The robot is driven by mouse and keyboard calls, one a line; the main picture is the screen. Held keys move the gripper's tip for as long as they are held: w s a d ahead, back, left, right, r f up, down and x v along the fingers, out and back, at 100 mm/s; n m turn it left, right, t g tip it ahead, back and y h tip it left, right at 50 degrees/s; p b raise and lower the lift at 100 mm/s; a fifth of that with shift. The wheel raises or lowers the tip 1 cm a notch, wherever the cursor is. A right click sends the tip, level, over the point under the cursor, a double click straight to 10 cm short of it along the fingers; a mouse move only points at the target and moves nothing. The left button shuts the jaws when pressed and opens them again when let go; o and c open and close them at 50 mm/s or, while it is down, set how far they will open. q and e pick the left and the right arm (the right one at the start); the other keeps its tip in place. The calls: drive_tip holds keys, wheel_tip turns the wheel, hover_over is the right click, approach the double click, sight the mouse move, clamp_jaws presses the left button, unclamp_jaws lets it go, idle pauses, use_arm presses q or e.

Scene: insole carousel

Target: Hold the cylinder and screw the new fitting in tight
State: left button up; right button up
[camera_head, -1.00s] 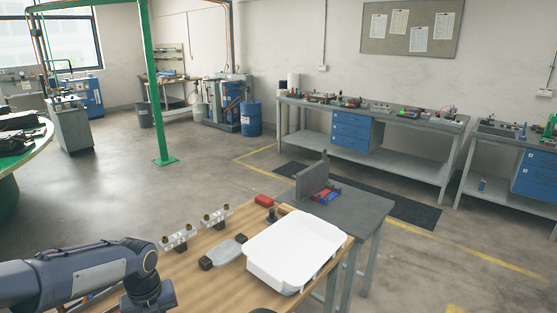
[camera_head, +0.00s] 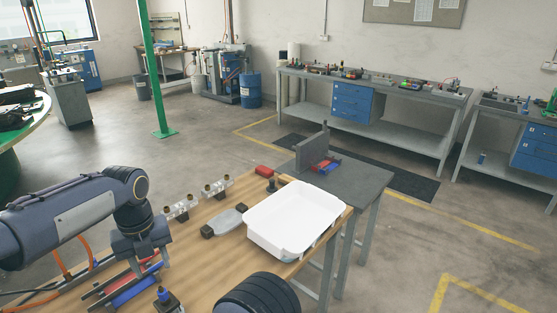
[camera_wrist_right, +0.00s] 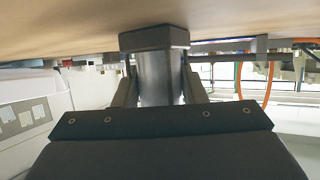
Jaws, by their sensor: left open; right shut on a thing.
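My right gripper (camera_wrist_right: 160,92) is shut on a grey metal cylinder (camera_wrist_right: 160,78) with a dark, wider end piece (camera_wrist_right: 154,39) against the wooden surface. In the head view only a dark rounded part of my right arm shows, at the bottom edge; the cylinder is not seen there. My left gripper (camera_head: 138,268) is open, pointing down over the left part of the table, near red and blue items (camera_head: 135,290). I cannot tell which fitting is the new one.
A white tray (camera_head: 252,233) stands on the right of the wooden table (camera_head: 205,262). A dark bottle with a blue tip (camera_head: 166,297) is near the front. A grey side table (camera_head: 352,178) adjoins at the back right.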

use_arm(q)
wheel_tip(320, 180, up, 2)
drive_tip(key=shift+r, duration=0.25)
use_arm(e)
drive_tip(key=o, duration=1.1)
drive_tip(key=shift+s, duration=0.1)
